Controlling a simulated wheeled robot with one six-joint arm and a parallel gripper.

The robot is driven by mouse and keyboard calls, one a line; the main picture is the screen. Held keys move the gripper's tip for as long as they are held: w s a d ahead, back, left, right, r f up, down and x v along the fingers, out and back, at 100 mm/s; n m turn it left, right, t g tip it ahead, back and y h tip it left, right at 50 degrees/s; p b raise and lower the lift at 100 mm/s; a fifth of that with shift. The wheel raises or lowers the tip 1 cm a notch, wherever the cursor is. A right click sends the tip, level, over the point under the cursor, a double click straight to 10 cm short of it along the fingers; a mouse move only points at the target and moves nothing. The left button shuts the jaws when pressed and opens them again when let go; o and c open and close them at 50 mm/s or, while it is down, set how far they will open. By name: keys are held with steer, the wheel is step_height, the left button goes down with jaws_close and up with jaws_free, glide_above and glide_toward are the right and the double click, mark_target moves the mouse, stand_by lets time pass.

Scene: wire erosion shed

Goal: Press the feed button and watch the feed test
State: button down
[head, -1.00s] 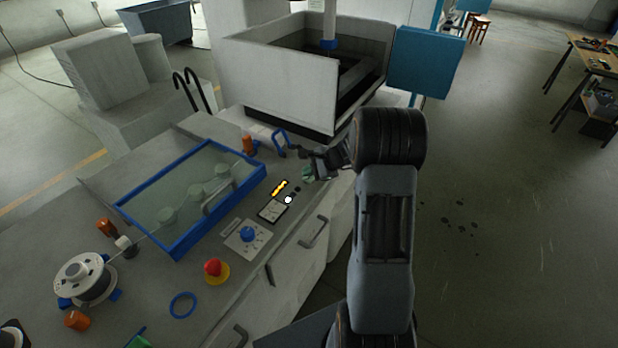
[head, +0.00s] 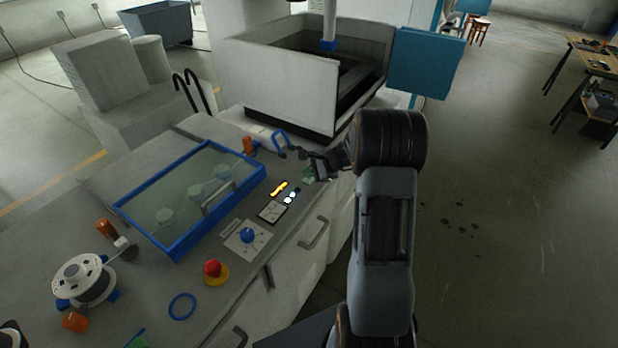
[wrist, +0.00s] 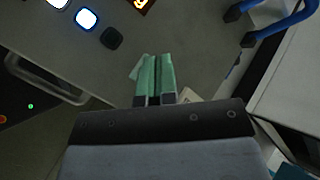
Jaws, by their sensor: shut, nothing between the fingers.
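A row of three small buttons (head: 291,196) sits on the grey console beside an amber display (head: 279,187). In the wrist view one button glows white (wrist: 57,3), the middle one has a bright blue-lit rim (wrist: 86,19), and the nearest one is dark (wrist: 111,38). No label is legible to tell which is the feed button. My gripper (head: 309,174) is just beyond the buttons, apart from them. In the wrist view its green fingers (wrist: 154,58) are shut together and empty, beside the dark button. A wire spool (head: 84,280) stands at the console's left.
A red mushroom button (head: 213,269), a blue knob (head: 247,236) and a blue ring (head: 182,306) are on the console. A blue-framed glass cover (head: 190,190) lies behind them. A blue handle (head: 281,142) stands near my gripper. The floor at right is open.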

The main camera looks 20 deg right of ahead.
mark_target(309, 179)
steer(key=shift+r+p, duration=0.3)
steer(key=shift+r, duration=0.3)
steer(key=shift+r, duration=0.1)
steer(key=shift+r+p, duration=1.65)
steer(key=shift+r, duration=0.8)
